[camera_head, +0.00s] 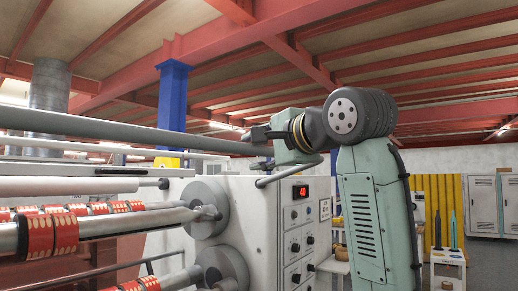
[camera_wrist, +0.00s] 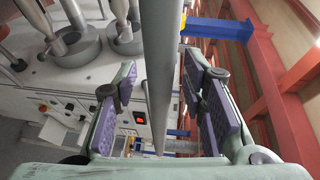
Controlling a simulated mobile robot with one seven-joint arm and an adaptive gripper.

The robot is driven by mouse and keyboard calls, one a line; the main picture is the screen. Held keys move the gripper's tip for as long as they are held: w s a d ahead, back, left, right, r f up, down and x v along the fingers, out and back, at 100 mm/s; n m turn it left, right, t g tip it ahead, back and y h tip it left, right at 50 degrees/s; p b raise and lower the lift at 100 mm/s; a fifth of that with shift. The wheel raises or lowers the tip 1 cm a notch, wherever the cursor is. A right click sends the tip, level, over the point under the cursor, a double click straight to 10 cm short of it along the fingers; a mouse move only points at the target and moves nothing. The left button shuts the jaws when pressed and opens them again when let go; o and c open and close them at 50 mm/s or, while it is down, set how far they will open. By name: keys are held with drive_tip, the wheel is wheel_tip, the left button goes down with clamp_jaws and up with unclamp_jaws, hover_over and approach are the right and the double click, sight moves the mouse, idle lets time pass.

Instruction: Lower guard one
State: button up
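A long grey guard bar (camera_head: 130,132) runs across the upper left of the head view, raised above the machine, and ends near my gripper (camera_head: 265,135). A bent grey rod (camera_head: 290,174) shows below the gripper by the machine's side; I cannot tell for sure that it joins the bar. In the wrist view the bar (camera_wrist: 162,70) passes lengthwise between the purple-padded fingers of my gripper (camera_wrist: 160,85). The fingers are open, with gaps visible on both sides of the bar. In the head view the fingers are partly hidden by my wrist.
A second thinner bar (camera_head: 100,148) lies just below. The white machine cabinet (camera_head: 262,225) with a red display (camera_head: 300,192) stands under the gripper. Rollers with red tape rolls (camera_head: 65,232) are at lower left. A blue column (camera_head: 172,105) stands behind. Lockers (camera_head: 482,205) are far right.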

drive_tip(key=shift+c, duration=0.6)
clamp_jaws()
